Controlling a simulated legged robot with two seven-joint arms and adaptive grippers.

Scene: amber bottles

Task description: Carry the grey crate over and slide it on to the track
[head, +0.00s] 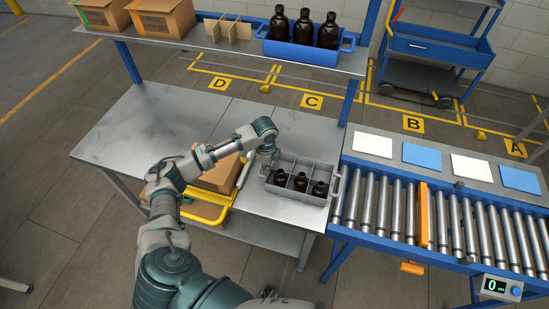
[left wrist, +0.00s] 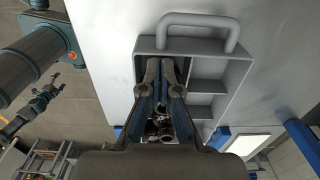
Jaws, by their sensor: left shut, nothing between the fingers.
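The grey crate (head: 296,194) stands on the metal bench beside the near end of the roller track (head: 400,212). Several dark amber bottles (head: 300,181) stand in its near compartments; the far ones look empty. A handle stands up at each end. My left gripper (head: 267,160) is at the crate's left end, shut and empty. In the left wrist view its fingers (left wrist: 160,68) are over the crate (left wrist: 205,70), below the grey handle (left wrist: 197,22) and apart from it. Contact with the crate is unclear. A dark gripper, seemingly my right, shows small at left (left wrist: 42,100).
An orange bar (head: 424,215) stands across the rollers. Blue and white pads (head: 422,156) lie along the track's far side. A shelf above the bench holds a blue crate of bottles (head: 300,52). The bench's left part is clear.

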